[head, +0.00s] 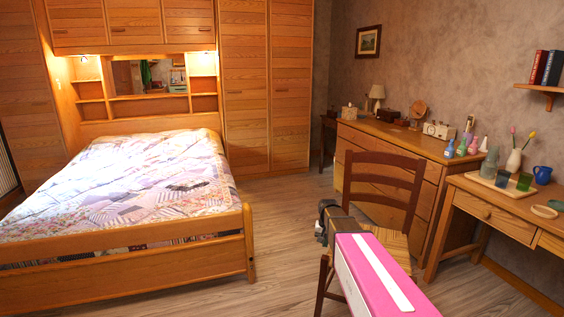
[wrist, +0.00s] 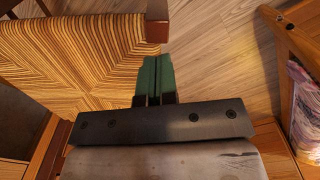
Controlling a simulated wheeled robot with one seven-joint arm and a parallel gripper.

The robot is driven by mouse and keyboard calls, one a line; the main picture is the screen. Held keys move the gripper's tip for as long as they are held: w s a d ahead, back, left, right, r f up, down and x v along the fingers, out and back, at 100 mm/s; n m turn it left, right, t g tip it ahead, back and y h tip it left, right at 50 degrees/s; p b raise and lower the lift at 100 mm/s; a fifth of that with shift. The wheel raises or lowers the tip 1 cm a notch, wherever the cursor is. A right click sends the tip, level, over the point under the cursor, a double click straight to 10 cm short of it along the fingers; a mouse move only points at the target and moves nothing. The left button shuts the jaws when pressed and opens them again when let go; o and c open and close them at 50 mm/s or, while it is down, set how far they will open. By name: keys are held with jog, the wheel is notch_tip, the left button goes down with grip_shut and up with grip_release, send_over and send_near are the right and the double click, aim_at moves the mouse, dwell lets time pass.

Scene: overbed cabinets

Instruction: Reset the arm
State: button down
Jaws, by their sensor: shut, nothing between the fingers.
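My arm, with a pink and white casing, reaches forward from the bottom of the head view. Its dark gripper (head: 326,215) is at the far end, in front of the wooden chair (head: 382,172). In the wrist view my gripper (wrist: 157,70) shows two green fingers pressed together, with nothing between them. The fingers are seen over the wood floor beside the chair's woven seat (wrist: 75,50). A wooden chair post (wrist: 157,22) shows just ahead of the fingertips; whether they touch it I cannot tell. My arm hides part of the chair's seat and legs in the head view.
The bed (head: 120,190) with a patchwork quilt stands at the left. A dresser (head: 400,140) and a desk (head: 500,205) with vases and glasses line the right wall. Wardrobes (head: 268,85) stand at the back. The floor (head: 285,215) between bed and chair is clear.

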jog(key=s+n, duration=0.2)
jog(key=s, duration=1.9)
jog(key=shift+s+r, duration=0.15)
jog(key=shift+r, duration=0.25)
jog(key=m, duration=0.2)
send_near(324, 258)
jog(key=shift+f, duration=2.75)
jog(key=shift+d+f, duration=0.1)
jog(key=shift+f, duration=1.2)
